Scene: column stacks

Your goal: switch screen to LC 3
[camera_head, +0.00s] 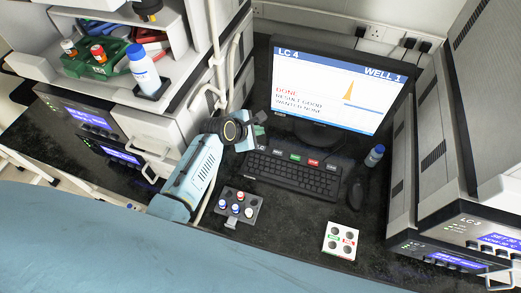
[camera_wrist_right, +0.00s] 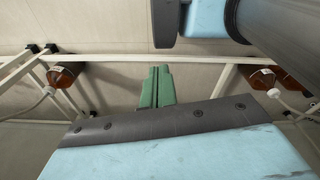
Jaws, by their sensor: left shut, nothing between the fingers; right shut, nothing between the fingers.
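The screen (camera_head: 330,88) stands at the back of the bench. It reads "LC 4", "WELL 1" and "DONE", with a single yellow peak. A black keyboard (camera_head: 290,176) lies in front of it, with a top row of larger keys, including a green key (camera_head: 295,158) and a red key (camera_head: 313,162). My left gripper (camera_head: 259,124) is shut and empty, near the keyboard's upper left corner; whether it touches anything is unclear. My right gripper (camera_wrist_right: 156,86) shows in the right wrist view, its green fingers shut and empty, away from the bench objects.
A mouse (camera_head: 355,192) and a small blue-capped bottle (camera_head: 374,156) are right of the keyboard. A vial rack (camera_head: 252,209) and a white tray with round wells (camera_head: 331,252) lie in front. Instrument stacks stand left and right (camera_head: 425,150). Brown bottles (camera_wrist_right: 63,77) hang by a frame.

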